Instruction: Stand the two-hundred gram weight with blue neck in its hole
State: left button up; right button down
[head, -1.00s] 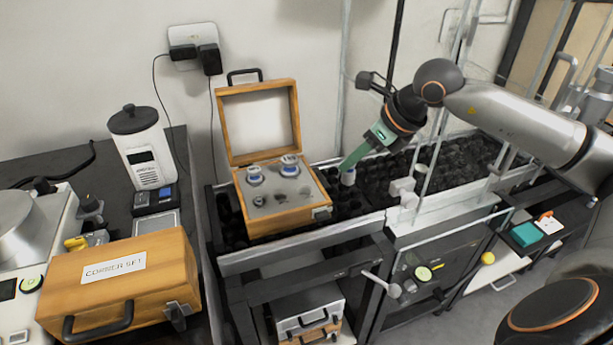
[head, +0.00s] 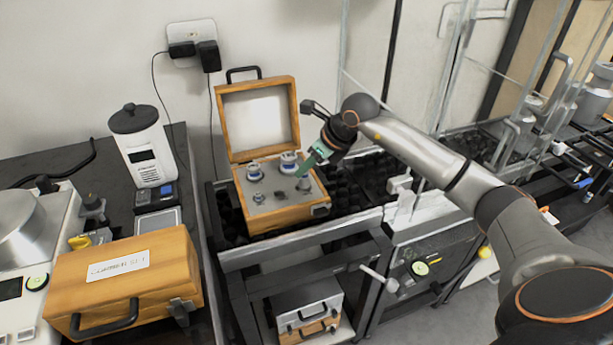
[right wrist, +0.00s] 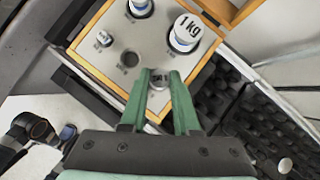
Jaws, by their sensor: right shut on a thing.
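My right gripper (head: 306,174) is shut on a small metal weight (right wrist: 158,80) over the near right part of the open wooden weight box (head: 322,211). The weight's neck colour is hidden between the green fingers. I cannot tell whether its base is in a hole or just above one. Beside it in the right wrist view is an empty dark hole (right wrist: 130,59), with a smaller weight (right wrist: 103,38) beyond. A large weight marked 1 kg (right wrist: 186,32) and another large weight (right wrist: 140,7) stand in the box's back row. My left gripper is not in view.
The box's lid (head: 256,118) stands open at the back. Black bumpy matting (head: 372,180) lies to its right. A closed wooden case (head: 125,283), a scale (head: 22,240) and a white canister (head: 143,146) stand on the left table.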

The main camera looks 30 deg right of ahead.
aim_at(307, 176)
jog(key=shift+w+f, duration=0.15)
jog(key=shift+f, duration=1.45)
jog(key=shift+f, duration=0.1)
jog(key=c, duration=0.6)
grip_release()
jog(key=shift+c, duration=0.2)
